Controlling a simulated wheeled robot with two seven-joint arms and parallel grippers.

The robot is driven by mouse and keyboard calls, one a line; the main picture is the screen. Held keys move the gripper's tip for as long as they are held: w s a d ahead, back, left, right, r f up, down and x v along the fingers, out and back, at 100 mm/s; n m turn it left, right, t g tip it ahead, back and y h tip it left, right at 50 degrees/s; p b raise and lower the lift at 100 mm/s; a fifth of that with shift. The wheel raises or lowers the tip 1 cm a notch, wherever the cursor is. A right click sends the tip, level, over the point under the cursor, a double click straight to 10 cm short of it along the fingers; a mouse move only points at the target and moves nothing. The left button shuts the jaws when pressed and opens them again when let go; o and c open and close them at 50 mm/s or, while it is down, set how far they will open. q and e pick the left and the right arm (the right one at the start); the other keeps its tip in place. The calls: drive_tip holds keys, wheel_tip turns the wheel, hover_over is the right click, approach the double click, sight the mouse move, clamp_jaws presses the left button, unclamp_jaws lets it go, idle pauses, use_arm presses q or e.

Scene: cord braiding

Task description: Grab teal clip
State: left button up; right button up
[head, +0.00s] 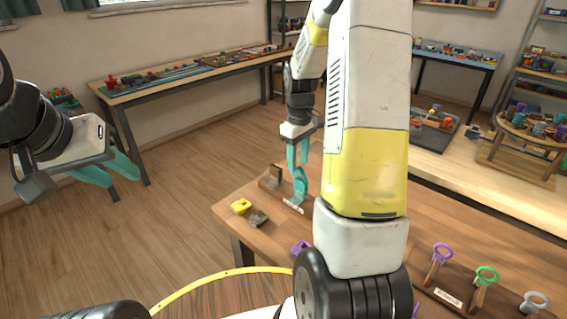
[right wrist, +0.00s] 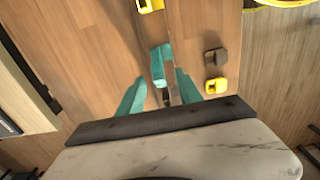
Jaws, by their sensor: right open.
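The teal clip (head: 299,190) stands near the far left end of the wooden workbench, below my right gripper (head: 298,163). In the right wrist view the teal clip (right wrist: 161,62) lies just ahead of and between the two teal fingers of my right gripper (right wrist: 161,84). The fingers are apart, with the clip's near end close to them; whether they touch it I cannot tell. My left gripper (head: 122,173) is open and empty, in the air over the floor at the left.
A yellow clip (head: 241,206), a dark block (head: 258,218) and a purple piece (head: 301,247) lie on the workbench (head: 345,240). My right arm hides the bench's middle.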

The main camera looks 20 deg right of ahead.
sight(298, 167)
wheel_tip(298, 167, down, 4)
drive_tip(key=shift+w+d+f, duration=0.1)
drive_tip(key=shift+w+d, duration=0.05)
clamp_jaws()
idle(0.4)
